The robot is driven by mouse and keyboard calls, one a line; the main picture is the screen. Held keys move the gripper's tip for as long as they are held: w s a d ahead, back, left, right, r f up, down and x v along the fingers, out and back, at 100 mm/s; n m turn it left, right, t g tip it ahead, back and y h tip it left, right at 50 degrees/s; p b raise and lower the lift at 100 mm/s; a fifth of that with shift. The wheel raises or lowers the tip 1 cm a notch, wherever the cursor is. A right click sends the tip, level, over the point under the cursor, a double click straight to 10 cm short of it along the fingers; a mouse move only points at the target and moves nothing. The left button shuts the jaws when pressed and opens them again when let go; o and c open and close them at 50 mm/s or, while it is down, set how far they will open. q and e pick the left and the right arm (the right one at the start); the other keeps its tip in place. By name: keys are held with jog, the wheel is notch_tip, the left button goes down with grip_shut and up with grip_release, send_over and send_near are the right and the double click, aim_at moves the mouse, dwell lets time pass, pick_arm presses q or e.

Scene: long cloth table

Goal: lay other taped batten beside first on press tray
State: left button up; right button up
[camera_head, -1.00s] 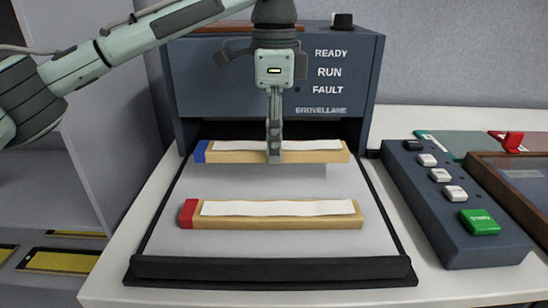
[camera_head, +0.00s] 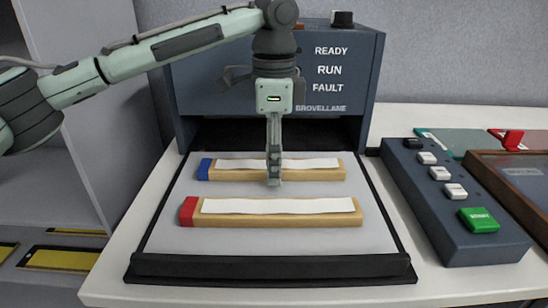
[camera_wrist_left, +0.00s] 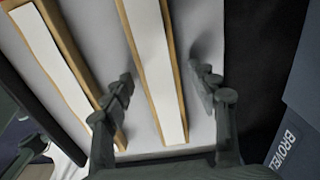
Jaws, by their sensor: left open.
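The blue-ended batten (camera_head: 318,172), wood with a white tape strip, lies on the grey press tray (camera_head: 285,243) towards the back. The red-ended batten (camera_head: 290,221), taped alike, lies in front of it, roughly parallel, with a strip of bare tray between. My left gripper (camera_head: 274,180) is low over the blue-ended batten and hides a small part of its middle. In the left wrist view, the open fingers (camera_wrist_left: 168,90) stand on either side of the blue-ended batten (camera_wrist_left: 152,60), with gaps visible. The red-ended batten (camera_wrist_left: 62,65) lies to its left there.
The blue-grey press housing (camera_head: 345,125) stands right behind the tray, with a dark opening. A button panel (camera_head: 450,205) with a green button (camera_head: 479,220) is to the right. The tray has a raised black front edge (camera_head: 270,269). The tray front is bare.

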pick_arm(q)
jog(key=shift+r, duration=0.1)
notch_tip(320, 180, up, 12)
dwell(0.5)
